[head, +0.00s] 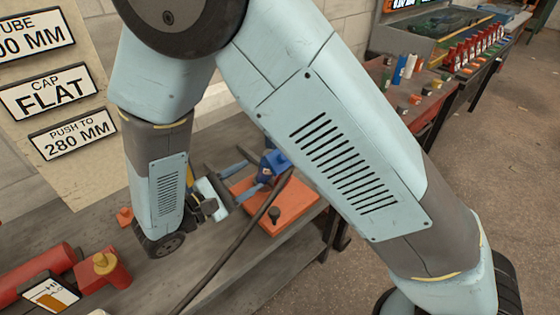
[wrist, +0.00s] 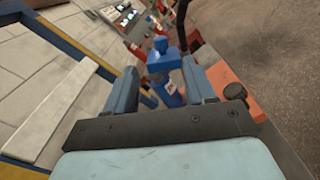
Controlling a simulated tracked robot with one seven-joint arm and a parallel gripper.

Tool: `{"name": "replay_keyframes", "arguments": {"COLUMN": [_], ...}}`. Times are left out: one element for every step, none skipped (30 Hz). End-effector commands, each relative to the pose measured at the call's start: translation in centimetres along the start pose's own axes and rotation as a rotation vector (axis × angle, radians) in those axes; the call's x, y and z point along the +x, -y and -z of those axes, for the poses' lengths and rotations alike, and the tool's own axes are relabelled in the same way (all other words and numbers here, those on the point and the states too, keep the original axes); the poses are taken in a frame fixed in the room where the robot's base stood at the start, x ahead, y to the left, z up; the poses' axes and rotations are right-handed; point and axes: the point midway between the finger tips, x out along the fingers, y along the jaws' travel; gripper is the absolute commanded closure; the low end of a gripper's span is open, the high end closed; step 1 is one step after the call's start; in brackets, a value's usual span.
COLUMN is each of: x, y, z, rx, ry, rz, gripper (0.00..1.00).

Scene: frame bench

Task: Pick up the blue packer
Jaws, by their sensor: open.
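The blue packer (head: 277,160) stands by the orange plate on the bench in the head view. In the wrist view the blue packer (wrist: 164,62) has a wide block with a small knob on top and a blue body with a pale label below. My gripper (head: 246,180) is open and points at it from the left in the head view. In the wrist view my gripper (wrist: 162,84) has one finger on each side of the packer's body. I cannot tell whether either finger touches it. The lower end of the packer is partly hidden by my gripper.
The orange plate (head: 292,205) carries a dark knob (head: 274,214). A red cylinder (head: 38,272) and a red block with a yellow top (head: 104,272) lie at the front left. A dark cable crosses in front of the bench. Another bench with red bottles (head: 472,48) stands back right.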

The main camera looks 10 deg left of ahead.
Motion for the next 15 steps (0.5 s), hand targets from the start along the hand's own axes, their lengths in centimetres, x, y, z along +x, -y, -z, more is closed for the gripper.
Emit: {"name": "replay_keyframes", "arguments": {"x": [0.1,0.3,0.7,1.1,1.6,2.3,2.8,3.4,4.1,4.6,5.1,5.8,6.2,6.6,7.1], "y": [0.0,0.0,0.0,0.0,0.0,0.0,0.0,0.0,0.0,0.0,0.0,0.0,0.0,0.0,0.0], "z": [0.1,0.1,0.1,0.1,0.1,0.1,0.1,0.1,0.1,0.1,0.1,0.1,0.1,0.1,0.1], "rx": [-0.002,-0.002,-0.002,-0.002,-0.002,-0.002,-0.003,-0.002,-0.002,-0.002,-0.002,-0.002,-0.002,-0.002,-0.002], "ry": [0.001,0.002,0.002,0.002,0.002,0.003,0.003,0.002,0.002,0.003,0.003,0.003,0.002,0.002,0.001], "rz": [-0.007,-0.009,-0.01,-0.01,-0.01,-0.009,-0.008,-0.008,-0.008,-0.007,-0.007,-0.007,-0.007,-0.007,-0.007], "gripper": [0.45,0.45,0.45,0.45,0.45,0.45,0.45,0.45,0.45,0.45,0.45,0.45,0.45,0.45,0.45]}}
